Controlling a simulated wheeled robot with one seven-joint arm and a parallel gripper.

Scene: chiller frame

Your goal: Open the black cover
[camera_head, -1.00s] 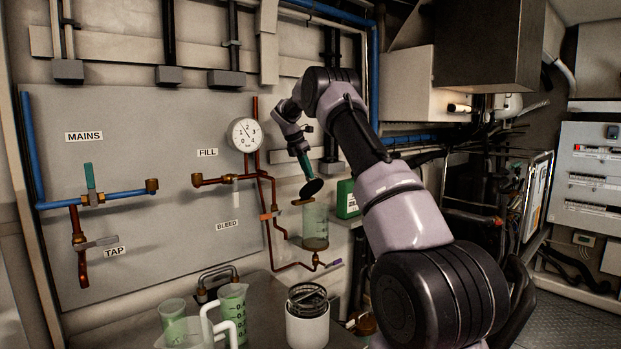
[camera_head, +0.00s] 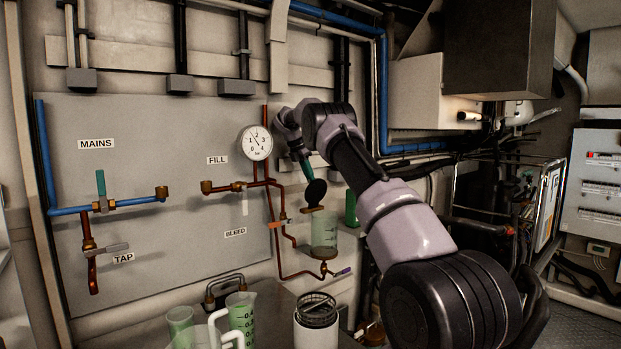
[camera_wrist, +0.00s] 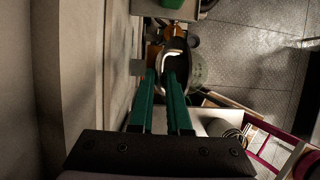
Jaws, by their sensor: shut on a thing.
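The black cover (camera_head: 315,192) is a round dark disc. In the head view it stands steeply tilted above the clear green-tinted cylinder (camera_head: 324,232), which is fixed to the copper pipes. My gripper (camera_head: 308,176), with green fingers, comes down from above and is shut at the cover's upper edge. The exact contact is too small to make out. In the wrist view my green fingers (camera_wrist: 161,76) lie close together, their tips over the cylinder's round rim (camera_wrist: 196,68). A dark area shows inside that rim; I cannot tell whether it is the cover or the cylinder's inside.
The pressure gauge (camera_head: 256,143) and copper piping are left of my gripper. A green container (camera_head: 351,208) stands just right of the cylinder. Beakers (camera_head: 241,318) and a white pot (camera_head: 316,325) stand on the bench below. Blue pipes (camera_head: 383,95) run behind my arm.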

